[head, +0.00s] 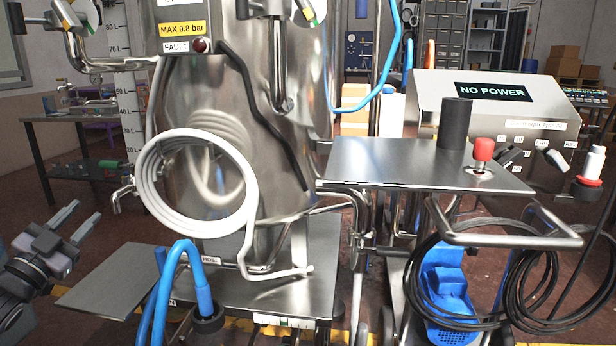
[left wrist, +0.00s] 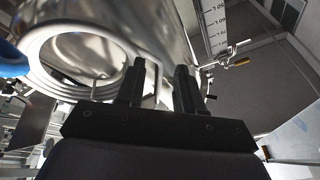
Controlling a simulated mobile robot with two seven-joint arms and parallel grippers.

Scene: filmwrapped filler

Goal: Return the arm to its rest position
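My left gripper (head: 80,221) is at the lower left of the head view, its two fingers spread apart with nothing between them. It is in free air, left of the steel tank (head: 290,150) and of the coiled white hose (head: 150,195). In the left wrist view the gripper's two dark fingers (left wrist: 160,85) also stand apart and empty, with the white hose coil (left wrist: 35,50) and the tank (left wrist: 165,30) beyond them. My right gripper is not in view.
A steel plate (head: 105,280) juts out near my left gripper. A blue hose (head: 203,290) rises in front of the tank. At right, a steel shelf (head: 400,165) carries a dark cylinder (head: 454,123) and a red knob (head: 483,149). A workbench (head: 75,117) stands behind at left.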

